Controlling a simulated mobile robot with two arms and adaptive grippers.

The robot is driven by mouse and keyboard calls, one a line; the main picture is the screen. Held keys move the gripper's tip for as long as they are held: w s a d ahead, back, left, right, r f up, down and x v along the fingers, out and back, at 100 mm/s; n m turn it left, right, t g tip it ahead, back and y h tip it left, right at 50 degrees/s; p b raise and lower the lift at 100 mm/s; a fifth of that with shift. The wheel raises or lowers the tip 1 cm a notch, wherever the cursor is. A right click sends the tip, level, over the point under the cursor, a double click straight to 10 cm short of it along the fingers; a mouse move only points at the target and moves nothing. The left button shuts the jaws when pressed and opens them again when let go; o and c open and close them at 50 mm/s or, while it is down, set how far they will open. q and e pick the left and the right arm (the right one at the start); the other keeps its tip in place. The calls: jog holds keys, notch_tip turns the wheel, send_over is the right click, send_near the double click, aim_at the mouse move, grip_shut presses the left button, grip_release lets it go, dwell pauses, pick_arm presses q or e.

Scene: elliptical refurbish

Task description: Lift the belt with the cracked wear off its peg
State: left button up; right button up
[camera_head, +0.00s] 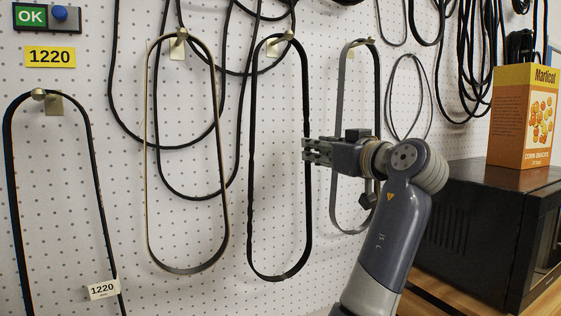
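Several closed belts hang on pegs on a white pegboard. A black belt (251,170) hangs in the middle from a brass peg (289,36). A tan-edged belt (147,170) hangs left of it, and a grey belt (335,150) hangs right of it, partly behind my arm. A black belt (96,170) at far left bears a 1220 tag (103,289). Cracks cannot be made out on any belt.
A black microwave (480,225) stands on a wooden counter at right, with an orange Marticot box (510,120) on top. Loose black cords hang behind the belts and at upper right. An OK sign (31,16) and yellow 1220 label (50,57) are at upper left.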

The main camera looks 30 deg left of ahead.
aim_at(309, 149)
pick_arm(q)
jog(key=p+x, duration=0.3)
jog(key=x, duration=0.2)
jog(key=shift+a+f+p, duration=0.1)
jog(key=shift+a+p, duration=0.05)
jog(key=shift+p, duration=0.15)
jog(key=shift+w+a+f, duration=0.1)
jog(key=shift+a, duration=0.05)
jog(key=shift+c, duration=1.2)
grip_shut()
